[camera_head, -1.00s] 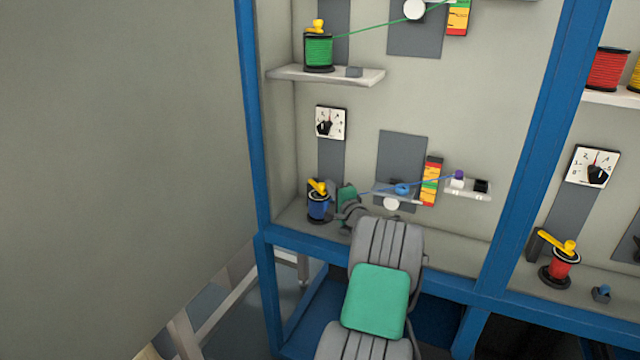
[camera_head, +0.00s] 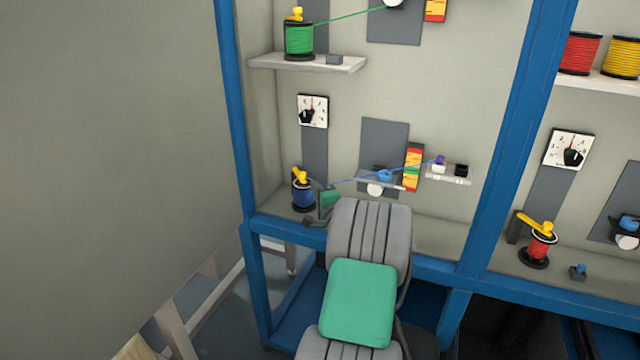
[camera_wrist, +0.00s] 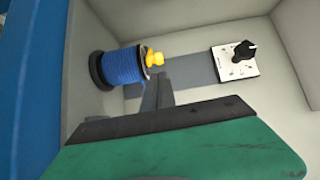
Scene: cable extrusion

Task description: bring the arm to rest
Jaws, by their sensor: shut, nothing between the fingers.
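My gripper (camera_head: 318,208) shows in the head view at the lower left bay of the blue-framed station, partly hidden by my own arm. In the wrist view the fingers of my gripper (camera_wrist: 158,92) are together with nothing between them. The blue cable spool (camera_head: 303,194) with a yellow top stands upright just left of my gripper. The spool also shows in the wrist view (camera_wrist: 122,67), beyond the fingers and a little to their left. I cannot tell the exact gap between them.
The blue frame post (camera_head: 237,130) stands left of the bay and another post (camera_head: 515,130) right of it. A dial (camera_head: 312,111) is on the wall above the spool. A shelf (camera_head: 275,63) holds a green spool (camera_head: 299,41). A red spool (camera_head: 540,245) stands in the right bay.

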